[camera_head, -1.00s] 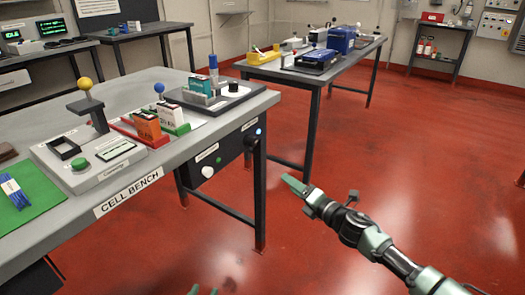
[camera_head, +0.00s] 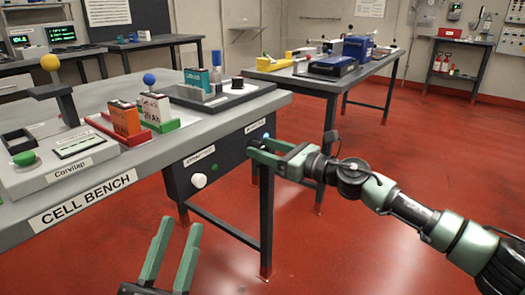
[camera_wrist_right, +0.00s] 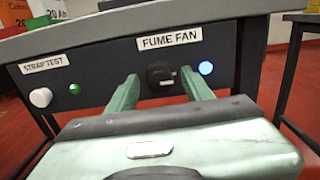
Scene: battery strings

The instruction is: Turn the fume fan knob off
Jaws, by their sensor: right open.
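The fume fan knob (camera_wrist_right: 160,75) is a dark round knob on the black panel under the bench edge, below the FUME FAN label (camera_wrist_right: 170,38). A lit blue light (camera_wrist_right: 206,68) is just right of it. My right gripper (camera_wrist_right: 161,84) is open, with one finger on each side of the knob in the wrist view; I cannot tell whether they touch it. In the head view my right gripper (camera_head: 257,150) is at the panel and largely hides the knob. My left gripper (camera_head: 178,225) is open and empty, low in front of the cell bench.
The strap test knob (camera_wrist_right: 40,97), white, and a green light (camera_wrist_right: 74,89) are left on the same panel. The cell bench (camera_head: 90,195) carries battery cells and fixtures. Another table (camera_head: 345,82) stands behind. Red floor right of the bench is clear.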

